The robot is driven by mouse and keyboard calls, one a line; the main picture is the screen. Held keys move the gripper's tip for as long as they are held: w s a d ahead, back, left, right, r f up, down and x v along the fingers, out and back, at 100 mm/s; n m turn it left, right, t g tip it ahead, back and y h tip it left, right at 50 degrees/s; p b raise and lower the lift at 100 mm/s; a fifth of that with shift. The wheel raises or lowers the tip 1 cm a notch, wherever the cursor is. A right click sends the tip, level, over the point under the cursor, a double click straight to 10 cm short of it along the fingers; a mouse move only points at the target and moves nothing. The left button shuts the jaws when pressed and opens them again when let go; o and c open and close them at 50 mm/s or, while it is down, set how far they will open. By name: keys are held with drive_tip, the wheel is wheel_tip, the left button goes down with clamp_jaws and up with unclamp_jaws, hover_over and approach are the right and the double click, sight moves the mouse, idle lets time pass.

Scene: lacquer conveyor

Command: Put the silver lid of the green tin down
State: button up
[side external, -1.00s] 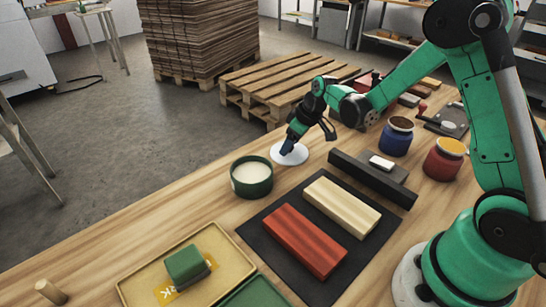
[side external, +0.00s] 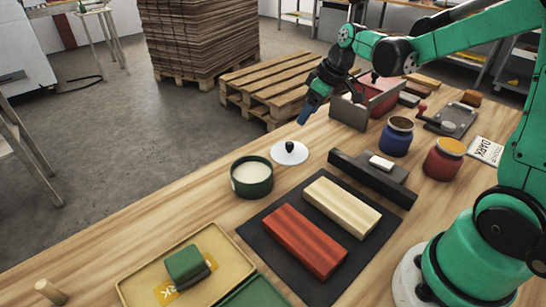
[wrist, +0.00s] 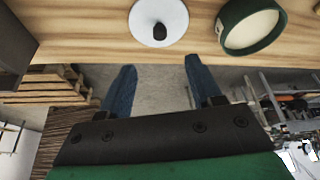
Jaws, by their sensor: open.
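The silver lid (side external: 283,155), a pale disc with a black knob, lies flat on the wooden bench behind and to the right of the green tin (side external: 252,180). The tin is open and shows a creamy white filling. My gripper (side external: 303,121) is above and behind the lid, apart from it. In the wrist view the lid (wrist: 175,15) and the tin (wrist: 252,28) are at the top edge, beyond the blue fingertips. My gripper (wrist: 158,72) is open there, with nothing between its fingers.
A black mat (side external: 262,221) holds a red block and a cream block. A dark rack (side external: 345,166), a blue jar (side external: 397,140) and a red jar (side external: 442,164) stand to the right. A yellow tray (side external: 130,283) lies at front left. The bench's far edge is close behind the lid.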

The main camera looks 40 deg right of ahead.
drive_tip(key=s+a+r+m+t+h, duration=0.1)
drive_tip(key=s+a+r+m+t, duration=0.1)
drive_tip(key=s+a, duration=0.7)
drive_tip(key=shift+s+r+m+t, duration=0.4)
drive_tip(key=shift+s+r+m, duration=0.1)
drive_tip(key=shift+s+m, duration=0.1)
